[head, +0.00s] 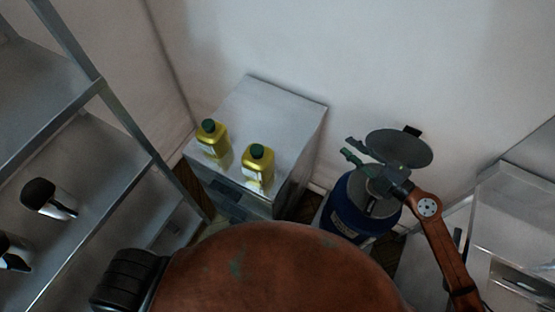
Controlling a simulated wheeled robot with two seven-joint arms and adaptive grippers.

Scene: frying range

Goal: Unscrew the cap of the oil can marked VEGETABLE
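Two yellow oil cans with dark green caps stand upright on a grey metal cabinet (283,104). One can (213,145) is at the left, the other (257,172) nearer and to the right. Both have pale labels, too small to read, so I cannot tell which is marked VEGETABLE. The left can's cap (208,125) and the right can's cap (257,151) are both on. My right gripper (348,148) is to the right of the cabinet, its fingers apart and empty, pointing left towards the cans and touching neither. My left gripper is not in view.
A blue drum (346,208) with a raised round grey lid (398,149) stands right of the cabinet, behind my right gripper. A metal shelf rack (110,195) with dark-and-silver containers (48,199) is at the left. Steel equipment (515,215) stands at the right. The cabinet top behind the cans is clear.

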